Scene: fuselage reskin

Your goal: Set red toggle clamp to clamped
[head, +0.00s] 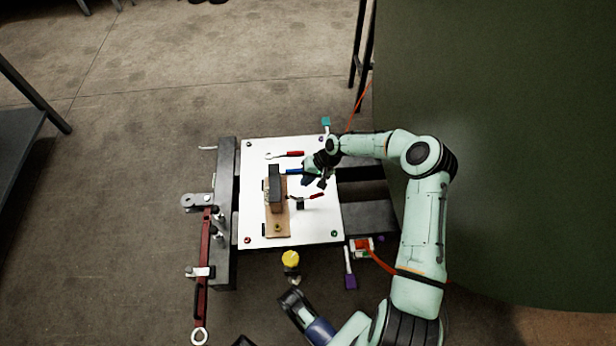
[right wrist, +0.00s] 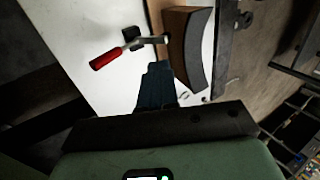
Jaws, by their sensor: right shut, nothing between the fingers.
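The red toggle clamp (head: 312,196) stands on the white board (head: 318,232), just right of the wooden block. Its red handle points right, away from the block. In the right wrist view the red handle (right wrist: 105,59) lies low and slants, and the clamp's silver arm reaches to the block's edge. My right gripper (head: 312,180) is shut and empty, above the board just behind the clamp and apart from its handle. The gripper's dark fingers (right wrist: 155,86) show below the clamp in the right wrist view.
The wooden block (head: 271,218) carries a dark curved piece (head: 274,186). Red-handled (head: 289,154) and blue-handled (head: 293,172) tools lie behind the clamp, the blue one close to my right gripper. A long red bar tool (head: 205,255) lies at the left. The board's front right is clear.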

